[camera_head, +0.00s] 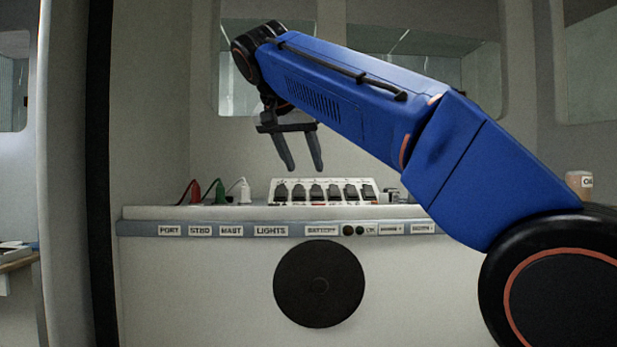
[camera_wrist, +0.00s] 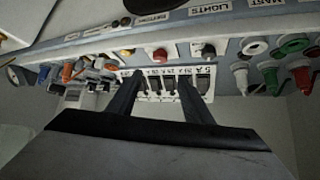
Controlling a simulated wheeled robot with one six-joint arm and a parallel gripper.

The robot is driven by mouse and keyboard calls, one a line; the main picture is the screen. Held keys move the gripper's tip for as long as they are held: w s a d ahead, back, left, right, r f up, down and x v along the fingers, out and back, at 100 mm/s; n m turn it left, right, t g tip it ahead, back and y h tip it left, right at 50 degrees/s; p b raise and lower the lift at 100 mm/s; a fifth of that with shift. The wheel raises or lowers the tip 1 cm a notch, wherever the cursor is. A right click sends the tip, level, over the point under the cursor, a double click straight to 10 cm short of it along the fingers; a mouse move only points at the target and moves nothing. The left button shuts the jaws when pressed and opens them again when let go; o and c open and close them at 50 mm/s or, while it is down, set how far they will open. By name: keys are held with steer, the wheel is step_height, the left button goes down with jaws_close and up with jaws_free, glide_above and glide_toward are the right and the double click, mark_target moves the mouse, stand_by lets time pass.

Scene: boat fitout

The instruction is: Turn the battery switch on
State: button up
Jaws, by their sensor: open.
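A label reading BATTERY (camera_head: 321,230) is on the front edge of the console. It also shows upside down in the wrist view (camera_wrist: 152,18). A red knob (camera_wrist: 160,55) stands near that label in the wrist view; I cannot tell for sure whether it is the battery switch, or its setting. A panel of black rocker switches (camera_head: 324,191) sits on the console top. My gripper (camera_head: 300,168) is open and empty, fingers pointing down, above the panel's left part. In the wrist view its two fingers (camera_wrist: 160,88) overlap the rocker row and hide part of it.
Red, green and white plugs (camera_head: 220,191) with leads stand left of the panel. Two small round indicators (camera_head: 354,230) are right of the label. A large black disc (camera_head: 319,283) is on the console front below. An orange jar (camera_head: 579,184) is at right.

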steer(key=shift+v, duration=1.45)
steer(key=shift+d, duration=0.1)
steer(key=s+d+f+n+g, duration=0.1)
steer(key=s+d+f, duration=0.2)
steer(key=d+f, duration=0.3)
steer(key=s+d+f+n+y, duration=0.1)
steer(key=s+d+f+n, duration=0.15)
steer(key=d+f, duration=0.45)
steer(key=s+d+f+g, duration=0.1)
steer(key=s+d+f, duration=0.2)
steer(key=d+f, duration=0.3)
steer(key=s+d+f+y, duration=0.1)
steer(key=s+d+f, duration=0.2)
steer(key=s+f, duration=0.4)
steer(key=s+d+f+g, duration=0.1)
steer(key=s+d+f, duration=0.2)
steer(key=s+f, duration=0.4)
steer(key=s+d+f+n+y, duration=0.1)
steer(key=s+f, duration=0.7)
steer(key=f, duration=1.1)
steer(key=shift+d+f+y, duration=0.3)
steer(key=shift+d+f, duration=0.05)
steer(key=shift+d, duration=0.55)
steer(key=shift+c, duration=0.3)
